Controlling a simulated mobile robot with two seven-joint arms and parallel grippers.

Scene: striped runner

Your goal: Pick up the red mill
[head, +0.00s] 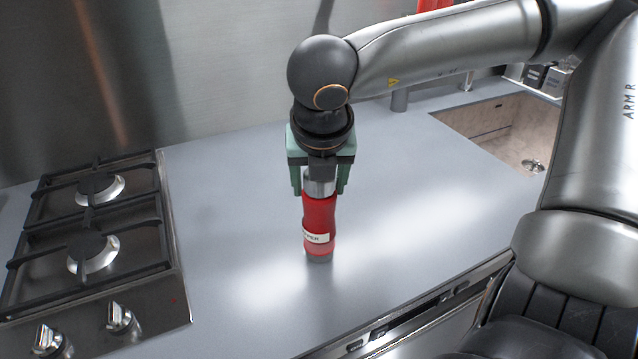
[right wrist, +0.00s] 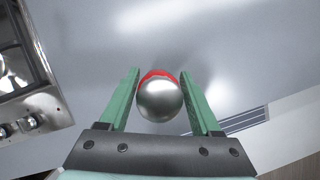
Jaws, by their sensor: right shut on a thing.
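The red mill (head: 318,222) is upright over the grey counter, with a silver cap, a pale label and a grey base. My right gripper (head: 320,190) points straight down over it, its green fingers on either side of its upper part, shut on it. In the right wrist view the mill's round silver cap (right wrist: 160,102) sits between the two fingers, with a thin red edge beyond it. I cannot tell whether the base touches the counter. My left gripper is not in view.
A gas hob (head: 92,222) with black grates and knobs lies at the left. A sink (head: 500,128) is at the right, behind my right arm. The grey counter (head: 235,200) around the mill is clear. A wall closes off the back.

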